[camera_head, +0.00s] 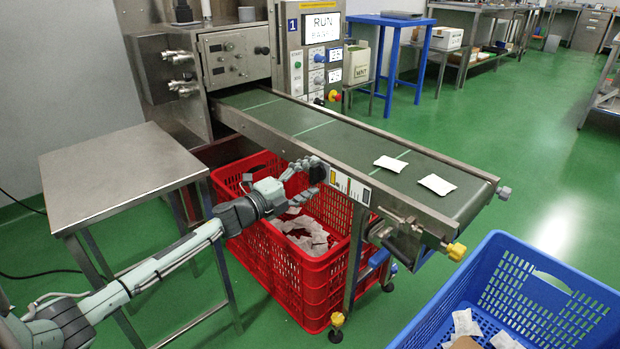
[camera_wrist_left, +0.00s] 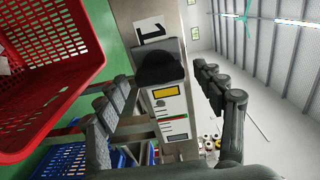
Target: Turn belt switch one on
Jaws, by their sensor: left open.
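Belt switch one, a black rounded knob (camera_wrist_left: 160,68), sits on the side rail of the conveyor, by a plate marked 1 (camera_wrist_left: 155,30) and a striped label (camera_wrist_left: 170,110). In the head view the knob (camera_head: 318,172) is partly covered by my fingers. My left gripper (camera_head: 304,168) reaches the rail from the left, above the red crate. In the left wrist view my left gripper (camera_wrist_left: 165,78) is open, with its fingers spread on either side of the knob. I cannot tell whether they touch it. My right gripper is not in view.
The red crate (camera_head: 320,275) with several teabags stands under the belt (camera_head: 330,132). Two white packets (camera_head: 390,163) lie on the belt. A steel table (camera_head: 110,172) is beside my left arm. A blue crate (camera_head: 550,300) stands at the lower right. A control panel (camera_head: 315,50) reads RUN.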

